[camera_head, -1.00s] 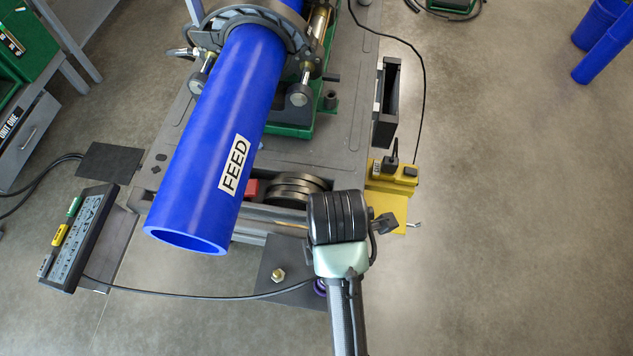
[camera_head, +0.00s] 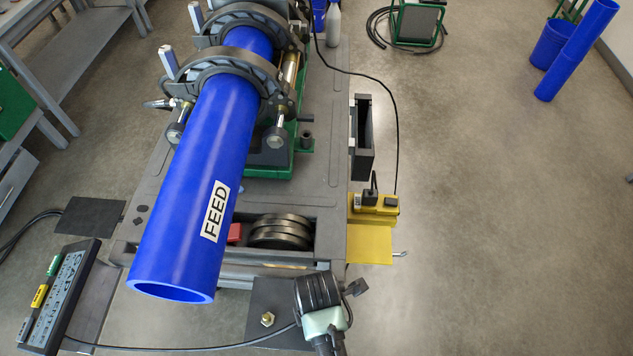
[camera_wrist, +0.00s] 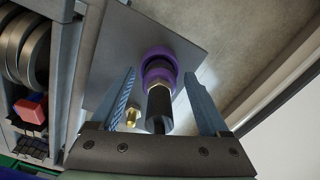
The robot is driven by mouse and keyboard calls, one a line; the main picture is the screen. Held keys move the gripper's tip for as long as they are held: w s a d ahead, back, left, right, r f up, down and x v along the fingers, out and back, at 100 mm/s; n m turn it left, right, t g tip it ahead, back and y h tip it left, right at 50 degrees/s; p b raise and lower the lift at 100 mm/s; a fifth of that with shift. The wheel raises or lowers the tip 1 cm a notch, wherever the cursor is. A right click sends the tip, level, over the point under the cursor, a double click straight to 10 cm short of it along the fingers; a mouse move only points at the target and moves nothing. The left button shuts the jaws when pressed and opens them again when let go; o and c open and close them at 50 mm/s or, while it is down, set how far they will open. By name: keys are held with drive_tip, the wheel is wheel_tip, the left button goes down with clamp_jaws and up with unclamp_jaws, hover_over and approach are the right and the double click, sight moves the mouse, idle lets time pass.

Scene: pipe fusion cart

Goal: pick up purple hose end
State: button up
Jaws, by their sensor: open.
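The purple hose end (camera_wrist: 158,68) shows in the wrist view, with a purple collar, a brass-coloured nut and a black hose part. It lies ahead of and between the two blue-grey fingers of my gripper (camera_wrist: 163,95). The fingers are apart, and I see clear space on both sides of the hose end. In the head view my gripper (camera_head: 318,318) is at the bottom, over the dark plate at the cart's front. The purple hose end is hidden there behind my wrist.
A brass fitting (camera_head: 268,319) stands on the dark plate (camera_head: 262,295); it also shows in the wrist view (camera_wrist: 132,117). The blue FEED pipe (camera_head: 195,190) overhangs left. A control panel (camera_head: 60,290) with a cable lies left. A yellow box (camera_head: 375,205) sits right.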

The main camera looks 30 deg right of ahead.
drive_tip(key=shift+f, duration=0.15)
clamp_jaws()
idle(0.4)
